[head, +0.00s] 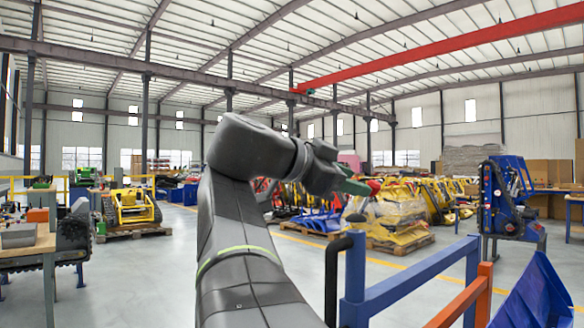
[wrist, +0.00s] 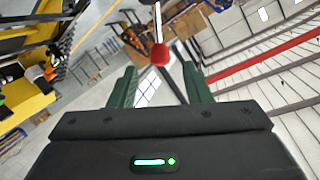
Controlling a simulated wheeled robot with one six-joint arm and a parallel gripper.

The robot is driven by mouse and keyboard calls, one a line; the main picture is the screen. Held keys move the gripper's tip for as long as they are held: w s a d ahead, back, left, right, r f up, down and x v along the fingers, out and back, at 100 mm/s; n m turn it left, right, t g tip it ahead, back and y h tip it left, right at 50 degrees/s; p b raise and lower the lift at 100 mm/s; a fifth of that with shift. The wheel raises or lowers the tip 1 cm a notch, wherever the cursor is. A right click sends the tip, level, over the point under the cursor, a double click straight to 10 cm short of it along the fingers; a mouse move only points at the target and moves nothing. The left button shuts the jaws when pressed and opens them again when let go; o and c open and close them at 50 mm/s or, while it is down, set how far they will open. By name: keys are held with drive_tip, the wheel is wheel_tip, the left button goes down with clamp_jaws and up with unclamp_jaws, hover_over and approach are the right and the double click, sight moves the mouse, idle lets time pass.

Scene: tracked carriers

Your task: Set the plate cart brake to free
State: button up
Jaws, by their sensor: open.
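In the wrist view a red ball knob (wrist: 160,54) sits on the end of a thin metal rod that comes in from the top edge. It looks like a lever; what it is mounted on is out of view. My gripper (wrist: 160,68) is open, its two green fingers on either side of the picture's middle. The knob shows centred in the gap, near the fingertips; I cannot tell its exact depth. No contact shows. In the head view my gripper (head: 362,186) is raised, pointing right, and I cannot make out the knob there. No plate cart is clearly identifiable.
A blue rail frame (head: 410,273) with a black upright bar and an orange rail (head: 462,303) stands close at the front right. A blue panel (head: 535,298) is beyond it. A workbench (head: 28,243) stands left. Open grey floor (head: 140,275) lies between.

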sight(368, 184)
drive_tip(key=v, duration=0.7)
drive_tip(key=shift+p, duration=0.35)
drive_tip(key=shift+b+x, duration=0.75)
drive_tip(key=shift+x, duration=6)
drive_tip(key=shift+a, duration=0.1)
drive_tip(key=p+v, duration=0.2)
drive_tip(key=v, duration=1.2)
drive_tip(key=b+x, duration=0.2)
drive_tip(key=x, duration=1.2)
drive_tip(key=shift+w+r+p, duration=0.2)
drive_tip(key=shift+r+p, duration=0.05)
drive_tip(key=shift+p, duration=0.15)
drive_tip(key=shift+w+r+n+p, duration=0.1)
drive_tip(key=shift+n+p, duration=0.2)
drive_tip(key=shift+p, duration=0.15)
drive_tip(key=shift+w+a+n+p, duration=0.15)
drive_tip(key=shift+n+p, duration=0.15)
drive_tip(key=shift+p, duration=0.2)
